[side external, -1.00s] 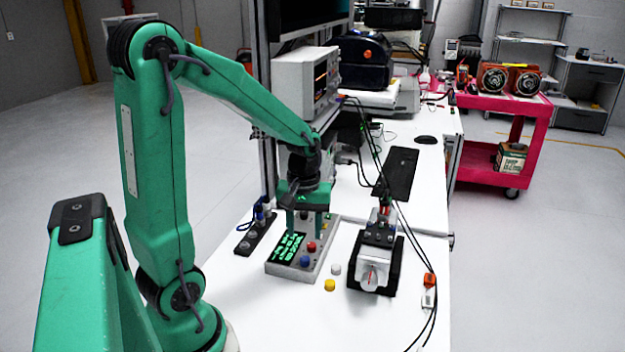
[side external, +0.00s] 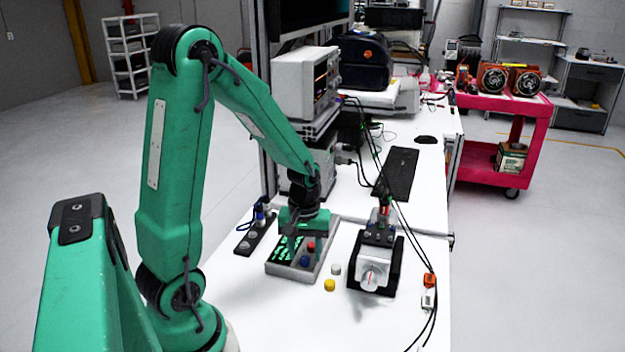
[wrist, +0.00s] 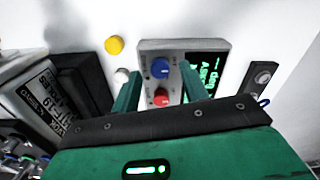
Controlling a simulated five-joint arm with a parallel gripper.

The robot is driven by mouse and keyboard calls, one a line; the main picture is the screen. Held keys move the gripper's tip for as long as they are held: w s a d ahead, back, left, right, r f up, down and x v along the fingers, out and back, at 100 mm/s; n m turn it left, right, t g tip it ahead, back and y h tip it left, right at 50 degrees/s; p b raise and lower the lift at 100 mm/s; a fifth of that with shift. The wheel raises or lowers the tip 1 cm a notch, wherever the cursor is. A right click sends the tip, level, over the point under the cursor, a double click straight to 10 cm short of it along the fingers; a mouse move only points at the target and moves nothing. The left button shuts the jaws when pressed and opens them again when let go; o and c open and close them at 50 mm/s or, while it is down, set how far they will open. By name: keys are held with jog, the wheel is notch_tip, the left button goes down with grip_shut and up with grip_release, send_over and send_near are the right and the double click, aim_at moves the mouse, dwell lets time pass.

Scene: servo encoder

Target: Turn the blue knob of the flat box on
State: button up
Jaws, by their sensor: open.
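The flat box (side external: 312,275) is a grey box with a dark display of green text, lying on the white table. Its blue knob (side external: 305,262) and red knob (side external: 311,247) sit to the right of the display. In the wrist view the blue knob (wrist: 160,68) is near the box's end, beyond the red knob (wrist: 161,97). My gripper (side external: 304,258) is above the box, pointing down. In the wrist view its two fingers (wrist: 160,80) are apart, with the knobs showing between them. It holds nothing. I cannot tell how high the fingertips are above the blue knob.
A yellow cap (side external: 330,285) and a white cap (side external: 336,269) lie right of the box. A black-framed device with a white dial (side external: 370,278) stands farther right, with cables. A dark strip with round knobs (side external: 250,241) lies to the left.

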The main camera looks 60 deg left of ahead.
jog(key=shift+f, duration=0.6)
grip_shut()
jog(key=shift+m, duration=0.3)
jog(key=m, duration=1.1)
jog(key=shift+r, duration=0.1)
dwell(0.5)
